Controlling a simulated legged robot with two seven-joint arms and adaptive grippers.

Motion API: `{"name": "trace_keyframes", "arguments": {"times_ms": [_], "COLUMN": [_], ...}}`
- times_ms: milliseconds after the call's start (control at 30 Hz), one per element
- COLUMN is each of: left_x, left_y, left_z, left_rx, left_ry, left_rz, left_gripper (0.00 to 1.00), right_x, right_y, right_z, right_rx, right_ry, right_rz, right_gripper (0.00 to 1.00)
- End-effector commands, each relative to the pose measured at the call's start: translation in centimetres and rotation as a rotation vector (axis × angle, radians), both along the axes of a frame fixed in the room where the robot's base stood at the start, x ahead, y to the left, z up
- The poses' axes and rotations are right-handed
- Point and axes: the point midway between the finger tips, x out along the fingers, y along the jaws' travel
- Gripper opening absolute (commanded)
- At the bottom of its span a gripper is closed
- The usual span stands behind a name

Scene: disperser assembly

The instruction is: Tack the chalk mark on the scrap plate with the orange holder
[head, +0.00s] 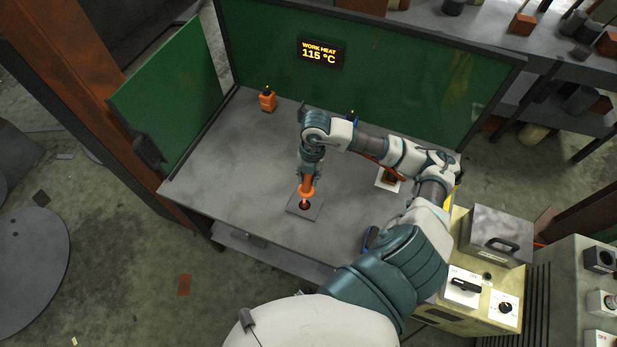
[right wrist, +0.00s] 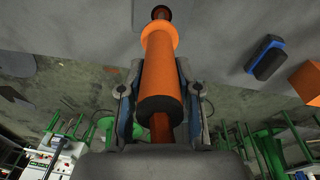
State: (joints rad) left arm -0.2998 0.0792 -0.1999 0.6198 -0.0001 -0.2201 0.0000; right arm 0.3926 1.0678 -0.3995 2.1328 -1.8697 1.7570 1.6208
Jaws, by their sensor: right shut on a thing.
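My right gripper (head: 310,172) is shut on the orange holder (head: 306,187) and holds it roughly upright, nose down, over the bench. The scrap plate (head: 317,211) is a small grey square lying flat on the bench below the holder. The holder's end is at a dark reddish spot over the plate's middle; I cannot tell whether it touches. In the right wrist view the orange holder (right wrist: 160,55) lies between both fingers, with a dark reddish tip at its far end. The chalk mark cannot be made out. My left gripper is not in view.
An orange object (head: 267,100) stands at the bench's back left. A blue one (head: 352,116) is behind my arm. A white square (head: 385,185) with a dark piece lies right of the plate. Green screens (head: 400,75) wall the bench. A display (head: 319,53) reads WORK HEAT 115 °C.

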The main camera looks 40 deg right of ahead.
Motion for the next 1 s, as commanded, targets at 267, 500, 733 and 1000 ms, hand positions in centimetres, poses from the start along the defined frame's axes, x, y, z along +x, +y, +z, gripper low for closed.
{"name": "trace_keyframes", "arguments": {"times_ms": [267, 500, 733, 1000], "left_x": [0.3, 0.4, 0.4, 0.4], "left_y": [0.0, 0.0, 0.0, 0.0], "left_z": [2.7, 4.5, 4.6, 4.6], "left_rx": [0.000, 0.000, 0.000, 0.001], "left_ry": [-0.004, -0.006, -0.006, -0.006], "left_rz": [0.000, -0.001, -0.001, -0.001], "left_gripper": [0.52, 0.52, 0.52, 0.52], "right_x": [0.1, 0.1, 0.1, 0.1], "right_y": [0.0, 0.0, 0.0, 0.0], "right_z": [3.7, 6.2, 6.4, 6.4], "right_rx": [-0.001, 0.000, 0.000, 0.000], "right_ry": [-0.005, -0.004, -0.004, -0.004], "right_rz": [-0.001, 0.000, 0.000, 0.002], "right_gripper": [0.00, 0.00, 0.00, 0.00]}}
